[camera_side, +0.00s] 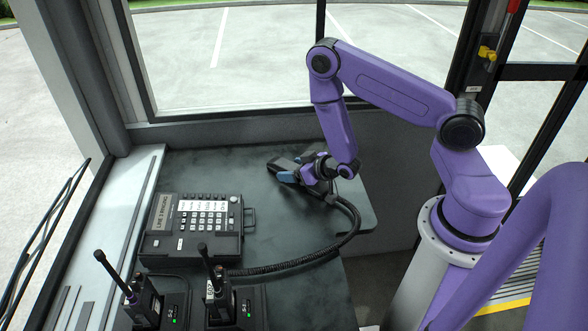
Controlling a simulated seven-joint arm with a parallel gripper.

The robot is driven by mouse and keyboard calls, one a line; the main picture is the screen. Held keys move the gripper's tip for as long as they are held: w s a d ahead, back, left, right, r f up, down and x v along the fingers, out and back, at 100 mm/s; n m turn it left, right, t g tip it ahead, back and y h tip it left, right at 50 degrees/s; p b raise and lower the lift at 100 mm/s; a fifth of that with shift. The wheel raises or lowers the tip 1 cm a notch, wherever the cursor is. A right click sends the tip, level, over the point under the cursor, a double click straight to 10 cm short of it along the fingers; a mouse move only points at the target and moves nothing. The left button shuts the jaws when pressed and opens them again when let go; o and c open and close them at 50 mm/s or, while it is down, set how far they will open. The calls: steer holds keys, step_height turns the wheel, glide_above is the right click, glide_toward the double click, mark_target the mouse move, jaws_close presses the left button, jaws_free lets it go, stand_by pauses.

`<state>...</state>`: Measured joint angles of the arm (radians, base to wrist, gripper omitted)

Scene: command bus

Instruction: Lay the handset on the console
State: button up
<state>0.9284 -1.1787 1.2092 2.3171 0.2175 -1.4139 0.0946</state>
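The console (196,226) is a dark desk phone unit with white keys and a label strip, on the left of the desk. The handset (281,163) is dark and lies at or just above the desk to the right of the console, apart from it. Its coiled cord (300,264) curves from the console's lower side round to the handset. My gripper (303,175) is at the handset, with blue and dark parts overlapping it. The fingers partly hide the handset, and I cannot see clearly whether they are closed on it or whether it touches the desk.
Two radios with antennas, a left one (144,301) and a right one (219,297), stand upright in chargers at the front left. The dark desk (230,165) is clear between console and handset. A window wall (250,127) rises behind it.

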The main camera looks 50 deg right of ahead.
steer(key=shift+r, duration=0.15)
steer(key=shift+v, duration=3.7)
steer(key=s+a+r+n+g+y, duration=0.1)
steer(key=a+r+n+g+y, duration=0.25)
steer(key=a, duration=0.65)
steer(key=s+a+r+n+g, duration=0.2)
steer(key=s+a+r+g, duration=0.1)
steer(key=s+r, duration=0.2)
steer(key=s+a+r+n+g, duration=0.3)
steer(key=s+r, duration=0.1)
steer(key=s, duration=0.5)
steer(key=shift+a+r+n+g+h, duration=0.2)
steer(key=shift+r+n+g+h, duration=0.15)
steer(key=shift+o, duration=0.2)
steer(key=s+d+r+n+g+h, duration=0.1)
steer(key=s+d+r+n+h, duration=0.1)
steer(key=s+d+r, duration=0.3)
steer(key=shift+s+r+n+g, duration=0.35)
steer(key=shift+s+n, duration=0.25)
steer(key=shift+s, duration=0.35)
steer(key=shift+s+d+r, duration=0.15)
steer(key=shift+d+r, duration=0.05)
steer(key=shift+d, duration=0.05)
